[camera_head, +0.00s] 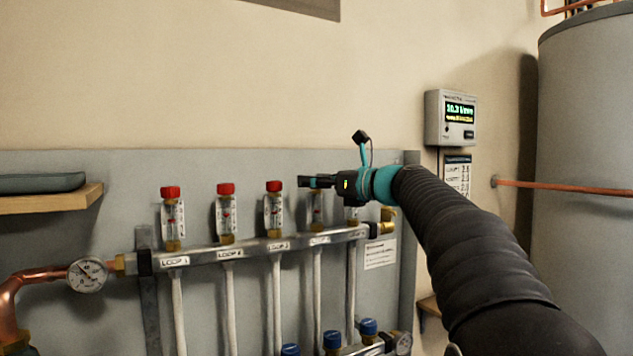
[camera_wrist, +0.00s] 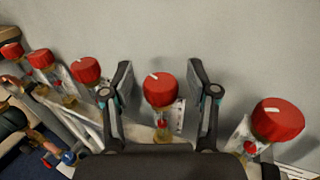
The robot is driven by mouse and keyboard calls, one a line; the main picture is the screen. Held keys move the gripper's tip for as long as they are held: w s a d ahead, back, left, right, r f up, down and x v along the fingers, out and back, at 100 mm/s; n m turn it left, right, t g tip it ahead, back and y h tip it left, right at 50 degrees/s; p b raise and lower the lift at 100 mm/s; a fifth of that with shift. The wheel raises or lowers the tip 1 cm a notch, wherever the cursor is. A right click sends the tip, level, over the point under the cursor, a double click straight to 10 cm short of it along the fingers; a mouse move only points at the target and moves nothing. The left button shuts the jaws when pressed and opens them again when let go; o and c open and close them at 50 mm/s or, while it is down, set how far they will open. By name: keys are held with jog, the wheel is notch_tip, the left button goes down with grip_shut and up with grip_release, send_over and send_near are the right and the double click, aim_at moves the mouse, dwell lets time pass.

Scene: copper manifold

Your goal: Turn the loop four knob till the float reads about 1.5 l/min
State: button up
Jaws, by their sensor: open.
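The loop four knob (camera_wrist: 160,90) is red with a white mark on top. In the wrist view it stands upright between my two open fingers, with a gap on each side. My gripper (camera_head: 303,182) is open in the head view, at the top of the loop four flow tube (camera_head: 316,212), and hides the knob there. The tube's clear body and scale show below the gripper. The float's reading is too small to tell. The loop four label (camera_head: 320,240) is on the manifold bar below.
Red knobs of loops one (camera_head: 170,191), two (camera_head: 226,188) and three (camera_head: 273,186) stand to the left. Another red knob (camera_wrist: 278,118) is close on the right in the wrist view. A wall display (camera_head: 460,111) shows green text. A shelf (camera_head: 50,200) is at left.

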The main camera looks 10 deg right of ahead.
grip_shut()
jog(key=shift+m+t+h+p, duration=0.35)
jog(key=shift+m+t+h, duration=0.05)
jog(key=shift+h, duration=0.1)
grip_release()
jog(key=v, duration=1.2)
